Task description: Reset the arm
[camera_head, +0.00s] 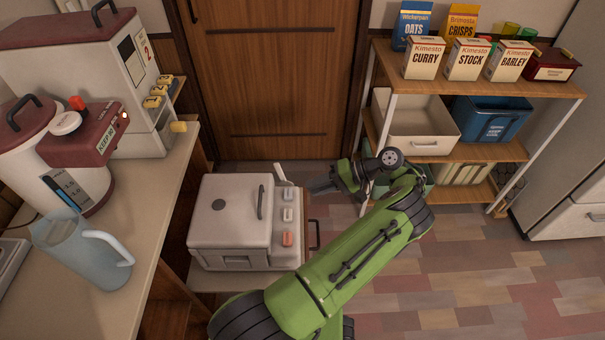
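My green arm reaches up from the bottom middle of the head view and bends at its elbow near the shelf rack. My gripper (322,186) is at the end of the dark wrist, pointing left. It is just right of the white dish dryer (232,215), close to a pale upright lever (281,172) at its upper right corner. The fingertips are small and dark, so I cannot tell whether they are apart or whether they touch the lever. I see nothing held in them. The dryer's lid, with a grey handle, looks shut.
A counter (150,215) on the left carries a blue pitcher (82,252) and red-and-white appliances. A shelf rack (480,83) at the right holds boxes and bins, partly behind my arm. A wooden door (275,80) is at the back. The floor at the lower right is clear.

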